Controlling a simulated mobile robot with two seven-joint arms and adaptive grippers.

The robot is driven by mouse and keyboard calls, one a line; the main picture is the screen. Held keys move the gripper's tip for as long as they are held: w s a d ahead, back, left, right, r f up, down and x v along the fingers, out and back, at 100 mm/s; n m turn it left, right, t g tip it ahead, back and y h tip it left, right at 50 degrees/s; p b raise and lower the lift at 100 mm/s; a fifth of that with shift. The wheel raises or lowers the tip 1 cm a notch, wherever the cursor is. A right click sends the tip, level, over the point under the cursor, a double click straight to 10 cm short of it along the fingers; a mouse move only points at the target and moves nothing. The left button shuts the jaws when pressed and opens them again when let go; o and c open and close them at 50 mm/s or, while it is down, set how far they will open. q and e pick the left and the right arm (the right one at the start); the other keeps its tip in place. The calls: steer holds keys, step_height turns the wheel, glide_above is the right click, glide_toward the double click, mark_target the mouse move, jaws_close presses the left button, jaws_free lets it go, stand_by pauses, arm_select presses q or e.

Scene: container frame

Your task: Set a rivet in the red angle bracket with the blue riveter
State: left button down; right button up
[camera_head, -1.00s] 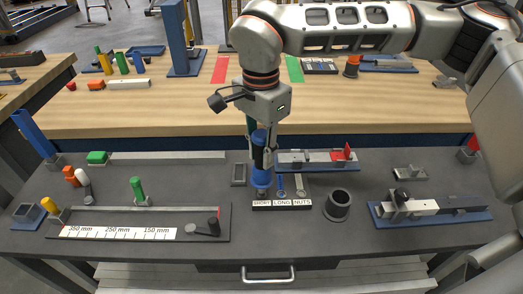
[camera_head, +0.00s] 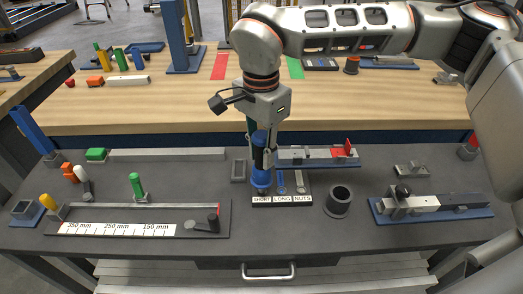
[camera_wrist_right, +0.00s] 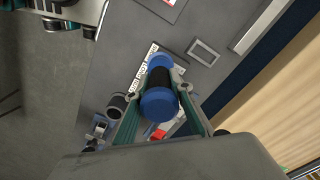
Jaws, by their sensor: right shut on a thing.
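The blue riveter (camera_head: 261,178) is a blue cylinder with a black middle band, held upright by my right gripper (camera_head: 261,157). The gripper is shut on it, and its lower end is over the SHORT section of the labelled tray (camera_head: 283,200). Whether the tip touches anything is hidden. In the right wrist view the riveter (camera_wrist_right: 159,78) sits between the fingers. The red angle bracket (camera_head: 347,150) stands on a blue-based fixture (camera_head: 318,163) to the right of the riveter. My left gripper is not in view.
A dark cup (camera_head: 338,201) stands just right of the tray. A grey vise on a blue base (camera_head: 430,206) is further right. An empty grey frame (camera_head: 239,171) lies behind the tray, to the left.

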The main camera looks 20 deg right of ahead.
mark_target(262, 134)
steer(key=shift+r+p, duration=1.3)
steer(key=shift+r, duration=0.3)
steer(key=shift+r+p, duration=1.65)
steer(key=shift+r, duration=0.5)
steer(key=shift+w, duration=0.1)
